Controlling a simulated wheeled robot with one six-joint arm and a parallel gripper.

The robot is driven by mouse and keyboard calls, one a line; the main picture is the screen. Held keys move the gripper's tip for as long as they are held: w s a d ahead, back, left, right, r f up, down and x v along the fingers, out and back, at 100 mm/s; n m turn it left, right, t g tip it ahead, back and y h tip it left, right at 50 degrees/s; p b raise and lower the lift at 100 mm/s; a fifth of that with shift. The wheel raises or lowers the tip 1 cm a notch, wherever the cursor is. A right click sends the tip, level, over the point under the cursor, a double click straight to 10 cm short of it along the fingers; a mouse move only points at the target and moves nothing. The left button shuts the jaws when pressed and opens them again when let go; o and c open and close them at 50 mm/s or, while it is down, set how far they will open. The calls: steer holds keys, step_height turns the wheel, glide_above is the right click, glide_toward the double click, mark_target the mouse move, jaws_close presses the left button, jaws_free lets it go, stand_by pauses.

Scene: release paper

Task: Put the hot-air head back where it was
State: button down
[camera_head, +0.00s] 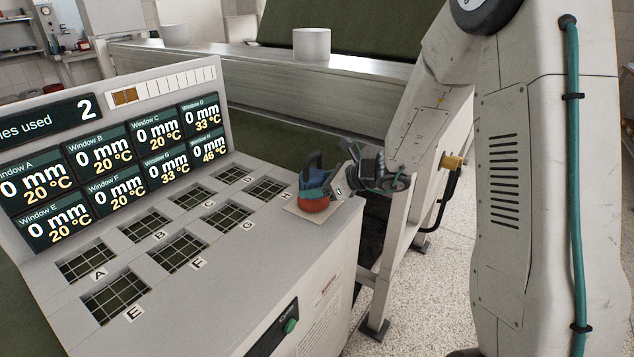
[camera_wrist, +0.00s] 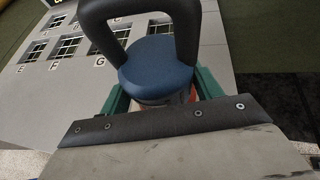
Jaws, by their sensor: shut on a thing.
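The hot-air head (camera_head: 310,170) has a blue body, a dark loop handle and an orange-red lower part. It is upright at the right end of the grey cabinet top, over a pale square pad (camera_head: 291,208) beside window H (camera_head: 267,188). I cannot tell whether it touches the pad. My gripper (camera_head: 318,191) reaches in from the right and is shut on the head. In the wrist view, the green fingers (camera_wrist: 160,95) stand on both sides of the blue body (camera_wrist: 158,68), below the handle. The head's underside is hidden there.
Several gridded windows, lettered A to H, are set in the cabinet top (camera_head: 215,285). A display panel (camera_head: 110,150) stands behind them; window H reads 46 °C, D and G 33 °C. A white cup (camera_head: 312,44) stands on the ledge behind. Floor shows at right.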

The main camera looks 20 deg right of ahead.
steer(key=shift+c, duration=1.5)
jaws_free()
steer(key=shift+f, duration=0.15)
